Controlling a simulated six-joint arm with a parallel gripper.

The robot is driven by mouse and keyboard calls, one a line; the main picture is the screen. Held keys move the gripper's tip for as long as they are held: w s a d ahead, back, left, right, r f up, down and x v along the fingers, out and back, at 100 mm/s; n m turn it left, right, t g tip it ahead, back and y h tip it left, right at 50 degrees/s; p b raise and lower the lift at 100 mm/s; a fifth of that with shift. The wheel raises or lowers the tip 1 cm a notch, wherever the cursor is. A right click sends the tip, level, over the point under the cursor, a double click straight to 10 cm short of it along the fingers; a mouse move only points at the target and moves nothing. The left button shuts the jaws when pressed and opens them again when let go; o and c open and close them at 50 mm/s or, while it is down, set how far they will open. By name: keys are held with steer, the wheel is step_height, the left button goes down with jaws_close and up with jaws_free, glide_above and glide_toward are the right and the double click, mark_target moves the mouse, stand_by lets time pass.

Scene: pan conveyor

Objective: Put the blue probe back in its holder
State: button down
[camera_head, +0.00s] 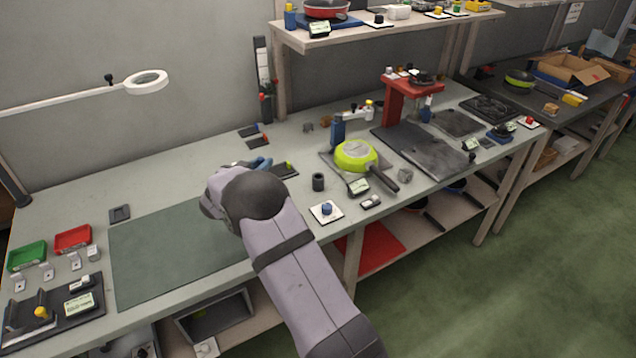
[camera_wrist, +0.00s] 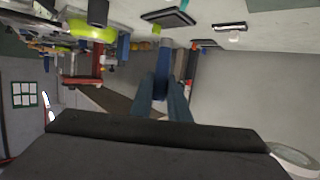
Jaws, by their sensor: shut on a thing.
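My gripper (camera_wrist: 165,98) is shut on a slim blue thing (camera_wrist: 162,72), which looks like the blue probe, seen between the fingers in the wrist view. In the head view my own wrist hides most of the gripper; a bit of blue (camera_head: 260,162) shows just past it, beside a small black pad (camera_head: 285,171). A black plate (camera_wrist: 168,17) shows beyond the held thing in the wrist view. A dark open cylinder (camera_head: 318,182) stands upright right of my wrist, perhaps the holder; I cannot tell for sure.
A lime-green pan (camera_head: 356,155) sits right of the cylinder. A white pad with a blue knob (camera_head: 326,210) is at the front edge. A green mat (camera_head: 165,258) lies left of my arm. A red stand (camera_head: 400,95) is farther right. The bench's back left is bare.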

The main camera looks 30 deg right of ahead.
steer(key=s+d+r+m+g+h, duration=0.1)
steer(key=s+d+r, duration=0.2)
steer(key=d, duration=0.7)
steer(key=s+d+r+m+g+h, duration=0.1)
steer(key=s+d+r+m+g, duration=0.15)
steer(key=d, duration=0.75)
steer(key=w+a+n+t+y, duration=0.1)
steer(key=w+a+f+n+t+y, duration=0.1)
steer(key=a+n+t, duration=0.1)
steer(key=shift+w+a+f+n+t+p, duration=0.15)
steer(key=shift+a+n+t+p, duration=0.05)
steer(key=shift+n+t+p, duration=0.1)
steer(key=shift+f+b, duration=1.8)
steer(key=shift+f, duration=1.1)
steer(key=shift+f+b, duration=1.1)
steer(key=shift+f, duration=1.15)
